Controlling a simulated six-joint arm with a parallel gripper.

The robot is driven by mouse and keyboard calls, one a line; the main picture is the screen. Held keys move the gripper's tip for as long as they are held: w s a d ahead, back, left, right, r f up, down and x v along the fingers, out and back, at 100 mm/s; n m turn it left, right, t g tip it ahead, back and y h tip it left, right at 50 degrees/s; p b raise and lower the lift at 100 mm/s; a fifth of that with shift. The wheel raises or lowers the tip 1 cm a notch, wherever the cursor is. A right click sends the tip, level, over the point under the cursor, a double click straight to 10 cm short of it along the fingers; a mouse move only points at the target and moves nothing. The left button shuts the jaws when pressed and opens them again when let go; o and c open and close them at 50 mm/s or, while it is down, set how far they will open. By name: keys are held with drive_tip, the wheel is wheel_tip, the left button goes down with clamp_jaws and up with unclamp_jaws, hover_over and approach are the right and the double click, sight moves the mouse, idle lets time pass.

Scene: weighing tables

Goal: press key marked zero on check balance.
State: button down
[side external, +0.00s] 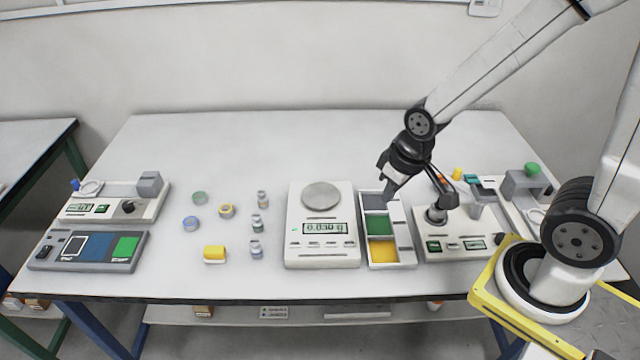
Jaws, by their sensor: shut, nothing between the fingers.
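The check balance (292,256) is a white box near the middle of the table. It has a round grey weighing pan (321,196) and a display (324,229) that seems to read 0.030 g. A row of small keys (322,244) runs below the display; their markings are too small to read. My gripper (388,196) is shut and empty. It points down above the tray to the right of the balance, apart from the balance.
A tray (407,262) with grey, green and yellow compartments stands right of the balance. Further right is an instrument (455,250) with a post. Several small jars and vials, a yellow block (214,254) and two devices lie left. The front edge is clear.

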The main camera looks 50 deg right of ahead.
drive_tip(key=m+t+y, duration=0.3)
drive_tip(key=m+t, duration=0.2)
drive_tip(key=t, duration=0.1)
hover_over(316, 245)
wheel_tip(316, 245, down, 6)
drive_tip(key=shift+f, duration=0.25)
idle(0.4)
drive_tip(key=shift+f, duration=4.2)
